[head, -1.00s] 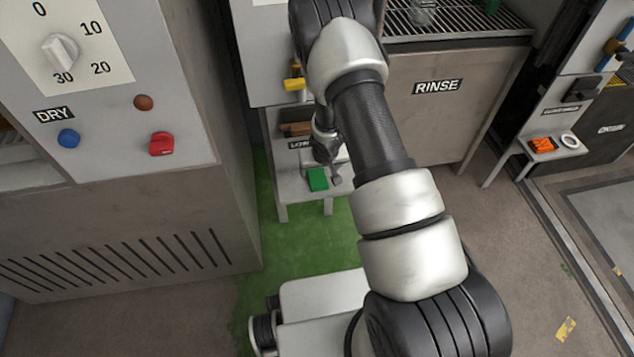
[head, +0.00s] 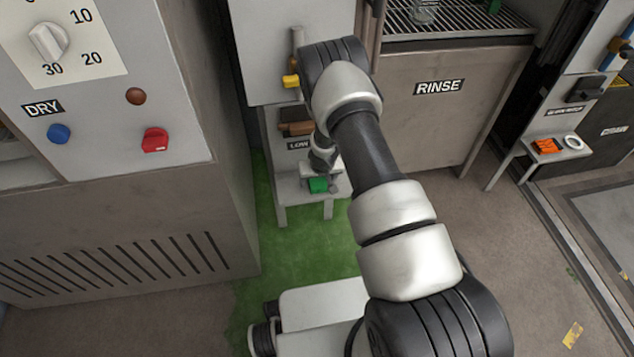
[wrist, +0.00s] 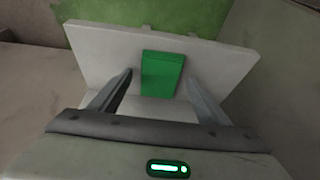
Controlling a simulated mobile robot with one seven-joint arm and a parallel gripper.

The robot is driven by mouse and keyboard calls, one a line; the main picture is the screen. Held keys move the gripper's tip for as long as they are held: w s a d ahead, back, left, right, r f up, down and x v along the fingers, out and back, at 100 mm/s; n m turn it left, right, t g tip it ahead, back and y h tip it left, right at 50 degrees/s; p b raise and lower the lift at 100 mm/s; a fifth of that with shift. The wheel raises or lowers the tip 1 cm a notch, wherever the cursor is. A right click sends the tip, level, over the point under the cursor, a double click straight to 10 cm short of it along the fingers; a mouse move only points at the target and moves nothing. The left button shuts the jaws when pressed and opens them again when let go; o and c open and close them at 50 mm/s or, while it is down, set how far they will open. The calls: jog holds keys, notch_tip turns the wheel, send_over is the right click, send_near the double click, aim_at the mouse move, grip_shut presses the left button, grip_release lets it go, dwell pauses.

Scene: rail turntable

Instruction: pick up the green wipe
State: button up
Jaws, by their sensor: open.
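The green wipe (head: 318,185) lies flat on a small light grey shelf (head: 293,190) under the cabinet marked LOW. In the wrist view, the wipe (wrist: 162,73) is a green rectangle on the pale shelf top (wrist: 105,50). My gripper (wrist: 158,82) is open, with one finger on each side of the wipe and a gap on both sides. I cannot tell how high the fingertips are above the shelf. In the head view, my gripper (head: 323,172) is over the wipe and partly covers its far side.
The drying cabinet (head: 110,150) stands close on the left and the rinse cabinet (head: 440,110) on the right. A yellow handle (head: 291,81) is above the shelf. Another small shelf with an orange item (head: 545,146) and a white ring (head: 573,142) is at the far right.

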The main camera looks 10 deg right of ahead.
aim_at(318, 185)
jog(key=c, duration=1.1)
jog(key=shift+c, duration=0.2)
jog(key=shift+s+r, duration=0.1)
jog(key=shift+r, duration=0.15)
jog(key=r+p, duration=0.1)
jog(key=r, duration=0.1)
jog(key=r+p, duration=0.1)
jog(key=r, duration=0.1)
jog(key=s+r+p, duration=0.1)
jog(key=r, duration=0.1)
jog(key=shift+a+r, duration=0.1)
jog(key=shift+r, duration=0.3)
jog(key=s+p, duration=0.2)
jog(key=s, duration=1.7)
jog(key=shift+f, duration=0.15)
